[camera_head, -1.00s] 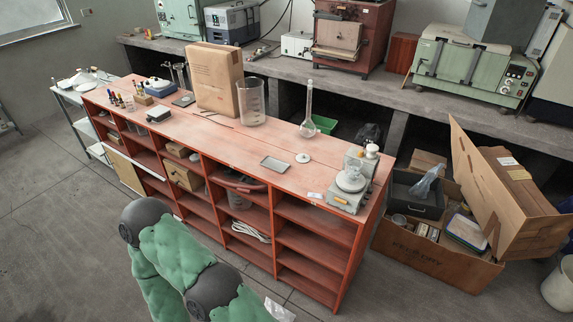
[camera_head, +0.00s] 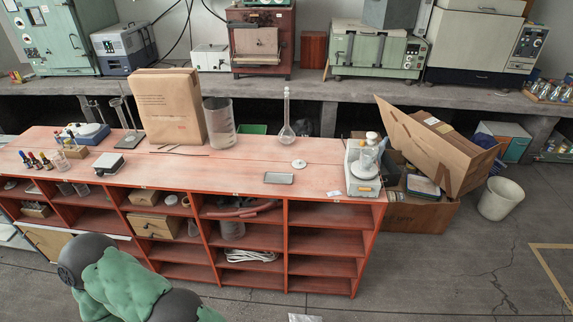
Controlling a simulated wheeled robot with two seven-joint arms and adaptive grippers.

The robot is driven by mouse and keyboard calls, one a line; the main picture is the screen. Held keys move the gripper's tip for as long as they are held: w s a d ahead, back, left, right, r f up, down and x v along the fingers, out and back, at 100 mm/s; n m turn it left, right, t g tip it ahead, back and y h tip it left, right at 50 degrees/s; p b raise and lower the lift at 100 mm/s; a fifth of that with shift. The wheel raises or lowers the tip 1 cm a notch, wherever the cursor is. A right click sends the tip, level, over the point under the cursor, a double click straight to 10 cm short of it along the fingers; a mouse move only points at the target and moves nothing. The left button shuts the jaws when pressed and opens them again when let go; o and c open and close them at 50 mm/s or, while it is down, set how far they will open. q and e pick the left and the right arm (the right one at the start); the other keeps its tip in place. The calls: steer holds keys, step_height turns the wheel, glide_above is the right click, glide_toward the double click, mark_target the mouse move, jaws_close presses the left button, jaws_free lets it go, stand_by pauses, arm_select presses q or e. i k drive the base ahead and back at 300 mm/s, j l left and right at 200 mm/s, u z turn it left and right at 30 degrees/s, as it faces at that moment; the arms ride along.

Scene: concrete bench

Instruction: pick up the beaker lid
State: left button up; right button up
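A small pale round lid (camera_head: 299,164) with a knob lies flat on the red bench top (camera_head: 230,172), right of the middle. It looks like the beaker lid. A large clear beaker (camera_head: 219,123) stands upright and open at the back of the bench, left of the lid. Part of my green-covered arm (camera_head: 125,283) shows at the lower left, in front of the bench and well away from the lid. Neither gripper is in view.
A volumetric flask (camera_head: 287,120) stands behind the lid. A metal tray (camera_head: 278,178) lies just in front of it. A balance with glassware (camera_head: 364,170) stands at the right end. A large brown package (camera_head: 167,107) is left of the beaker. Bench top around the lid is mostly clear.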

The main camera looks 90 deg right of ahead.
mark_target(297, 164)
steer(key=i+l+z, duration=0.1)
steer(key=i+z, duration=0.2)
steer(key=z, duration=0.15)
steer(key=i+z, duration=0.45)
steer(key=i+j+z, duration=0.1)
steer(key=i+z, duration=0.15)
steer(key=z, duration=0.2)
steer(key=i+j+z, duration=0.2)
steer(key=z, duration=0.25)
steer(key=i, duration=0.1)
